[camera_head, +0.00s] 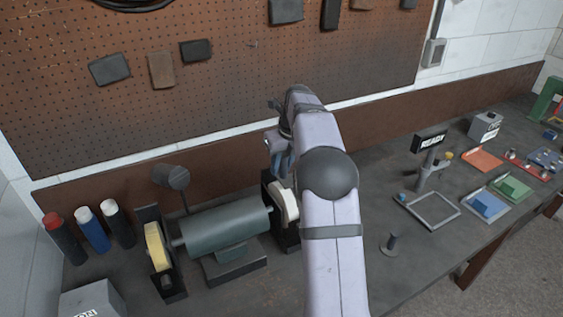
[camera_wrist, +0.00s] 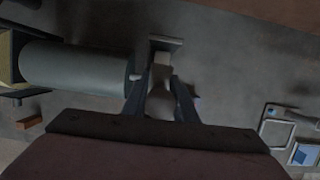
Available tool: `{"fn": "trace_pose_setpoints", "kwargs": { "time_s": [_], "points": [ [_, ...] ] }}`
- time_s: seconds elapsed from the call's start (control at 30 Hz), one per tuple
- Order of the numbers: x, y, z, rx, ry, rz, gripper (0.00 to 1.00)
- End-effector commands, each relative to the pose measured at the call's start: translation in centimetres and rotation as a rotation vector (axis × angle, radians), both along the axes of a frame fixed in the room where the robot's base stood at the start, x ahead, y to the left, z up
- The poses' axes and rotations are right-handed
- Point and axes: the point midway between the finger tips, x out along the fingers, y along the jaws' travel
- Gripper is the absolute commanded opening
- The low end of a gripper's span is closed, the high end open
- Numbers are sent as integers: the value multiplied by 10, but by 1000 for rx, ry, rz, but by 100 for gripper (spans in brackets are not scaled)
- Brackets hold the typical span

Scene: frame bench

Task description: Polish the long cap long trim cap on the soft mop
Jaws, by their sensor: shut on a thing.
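The polishing machine has a grey motor body (camera_head: 228,230), with a pale soft mop (camera_head: 287,204) in a dark guard at its right end. The mop also shows in the wrist view (camera_wrist: 161,73), right of the motor. My gripper (camera_wrist: 160,88) is over the mop, its two dark fingers on either side of the pale shape. In the head view my gripper (camera_head: 279,158) is just above the mop, partly behind my arm. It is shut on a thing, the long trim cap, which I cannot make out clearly. Whether the cap touches the mop I cannot tell.
A yellow wheel (camera_head: 157,248) sits at the motor's left end. Several bottles (camera_head: 92,230) stand further left. Right are a short post (camera_head: 390,243), an empty frame (camera_head: 433,210), a sign reading READY (camera_head: 430,141) and trays with a blue block (camera_head: 487,205). A pegboard (camera_head: 220,90) rises behind.

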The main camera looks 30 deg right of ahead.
Motion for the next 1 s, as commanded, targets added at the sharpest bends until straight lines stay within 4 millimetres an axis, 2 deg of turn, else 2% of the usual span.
{"fn": "trace_pose_setpoints", "kwargs": {
  "time_s": [0.1,0.33,1.0],
  "points": [
    [0,0,-10,0,-1,0,2],
    [0,0,-21,0,-1,0,2],
    [0,0,-24,0,-1,0,2]
  ]
}}
